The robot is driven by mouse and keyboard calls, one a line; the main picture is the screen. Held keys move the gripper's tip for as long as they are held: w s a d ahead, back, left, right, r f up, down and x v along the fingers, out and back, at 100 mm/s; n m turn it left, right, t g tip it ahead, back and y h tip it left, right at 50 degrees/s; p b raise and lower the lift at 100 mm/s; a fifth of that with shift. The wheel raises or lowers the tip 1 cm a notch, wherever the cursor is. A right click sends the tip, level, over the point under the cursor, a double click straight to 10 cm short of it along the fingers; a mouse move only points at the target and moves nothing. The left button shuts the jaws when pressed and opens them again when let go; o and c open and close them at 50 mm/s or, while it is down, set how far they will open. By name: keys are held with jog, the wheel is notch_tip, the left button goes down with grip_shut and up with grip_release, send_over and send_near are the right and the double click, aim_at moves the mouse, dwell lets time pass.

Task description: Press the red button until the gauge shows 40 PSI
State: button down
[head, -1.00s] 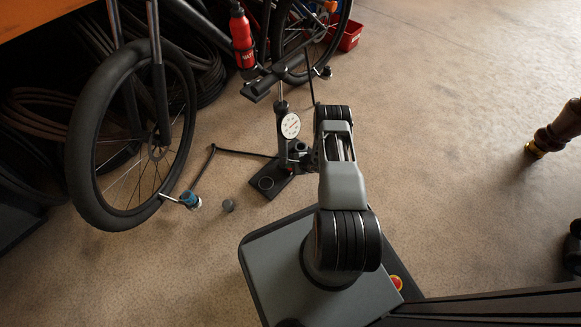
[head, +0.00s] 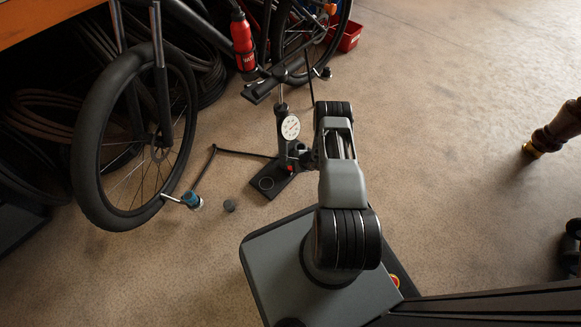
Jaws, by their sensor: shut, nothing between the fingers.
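The floor pump (head: 282,122) stands upright on its dark base plate (head: 264,188), left of my arm. Its round white gauge (head: 291,127) faces me, with a thin red needle; the figures are too small to read. The small red button (head: 290,168) shows low on the pump, below the gauge. My gripper (head: 298,160) is shut and empty, close beside the button at the pump's lower right. My arm partly hides it, and I cannot tell whether its tips touch the button.
A bicycle with a black front wheel (head: 88,150) stands behind and left. A black hose (head: 235,152) runs from the pump to a blue-ended fitting (head: 191,200) by the wheel. A small grey cap (head: 229,206) lies on the floor. The floor at right is mostly clear.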

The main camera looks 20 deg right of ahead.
aim_at(290, 168)
jog(key=shift+r+p, duration=1.4)
jog(key=shift+r, duration=0.75)
jog(key=shift+s, duration=0.1)
